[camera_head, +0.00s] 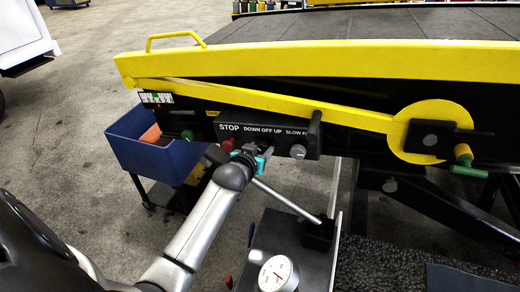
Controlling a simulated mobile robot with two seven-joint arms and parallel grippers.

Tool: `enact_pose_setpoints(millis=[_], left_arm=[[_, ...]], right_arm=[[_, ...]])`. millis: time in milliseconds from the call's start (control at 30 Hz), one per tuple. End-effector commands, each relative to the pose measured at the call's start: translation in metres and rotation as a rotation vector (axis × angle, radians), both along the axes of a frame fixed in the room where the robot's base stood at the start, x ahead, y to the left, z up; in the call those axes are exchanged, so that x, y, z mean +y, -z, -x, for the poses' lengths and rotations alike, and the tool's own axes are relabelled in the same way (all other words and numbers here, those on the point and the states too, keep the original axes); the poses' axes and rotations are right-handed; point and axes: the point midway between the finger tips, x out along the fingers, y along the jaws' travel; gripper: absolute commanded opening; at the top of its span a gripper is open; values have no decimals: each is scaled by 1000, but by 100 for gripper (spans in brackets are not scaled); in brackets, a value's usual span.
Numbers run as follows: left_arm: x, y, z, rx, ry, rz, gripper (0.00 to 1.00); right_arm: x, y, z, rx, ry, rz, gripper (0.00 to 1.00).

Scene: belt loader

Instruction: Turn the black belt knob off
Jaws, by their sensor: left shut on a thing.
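The black control panel (306,143) on the belt loader's side has white labels reading STOP, DOWN OFF UP, and SLOW. The black belt knob (250,148) is below DOWN OFF UP, mostly hidden by my gripper. My left gripper (258,156), with teal parts at its fingers, reaches up from below and is shut on the knob. The direction the knob points cannot be made out. My right gripper is not in view.
A red stop button (229,144) is close left of the gripper, and a grey speed knob (298,151) is to its right. A black handle (315,128) stands out at the panel's right end. A round gauge (277,273) is below.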

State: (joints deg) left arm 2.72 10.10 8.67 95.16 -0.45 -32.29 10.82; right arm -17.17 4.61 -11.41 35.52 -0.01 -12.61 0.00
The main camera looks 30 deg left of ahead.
Motion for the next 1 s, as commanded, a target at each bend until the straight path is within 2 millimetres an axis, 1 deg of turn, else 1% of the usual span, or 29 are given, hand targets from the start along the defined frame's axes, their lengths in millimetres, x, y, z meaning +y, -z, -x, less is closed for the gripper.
enact_pose_setpoints(millis=[33, 200, 367, 567, 800, 1000], left_arm=[[0, 0, 0, 0, 0, 0, 18], [0, 0, 0, 1, 1, 1, 0], [-1, 0, 0, 3, 1, -7, 0], [-1, 0, 0, 17, 1, -65, 0], [-4, 0, -1, 57, 1, -224, 0], [-5, 2, -2, 95, 1, -393, 0]], right_arm=[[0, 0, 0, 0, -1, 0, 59], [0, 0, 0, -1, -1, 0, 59], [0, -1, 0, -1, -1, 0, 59], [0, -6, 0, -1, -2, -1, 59], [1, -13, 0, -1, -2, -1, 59], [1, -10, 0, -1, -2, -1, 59]])
